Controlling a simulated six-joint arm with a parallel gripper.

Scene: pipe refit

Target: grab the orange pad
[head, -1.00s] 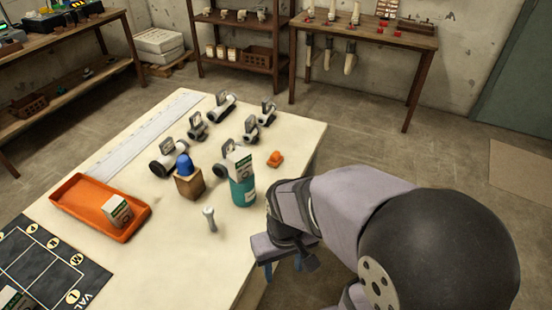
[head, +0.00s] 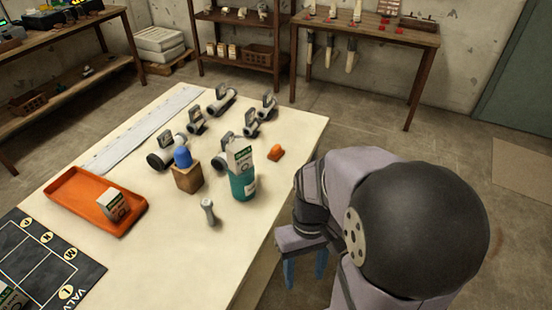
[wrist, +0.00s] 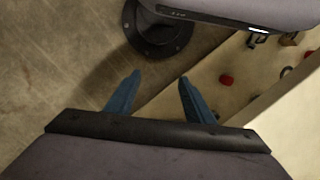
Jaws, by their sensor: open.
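My gripper (head: 305,275) is beyond the table's right edge in the head view, well in front of the pad. Its two blue fingers point down and stand apart with nothing between them.
The cream table (head: 150,265) also holds an orange tray (head: 70,203) with a box, a wooden block (head: 187,180) with a blue top, a small grey upright part (head: 209,212) and several pipe fittings (head: 221,100). A carton (head: 239,155) stands in the teal container.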

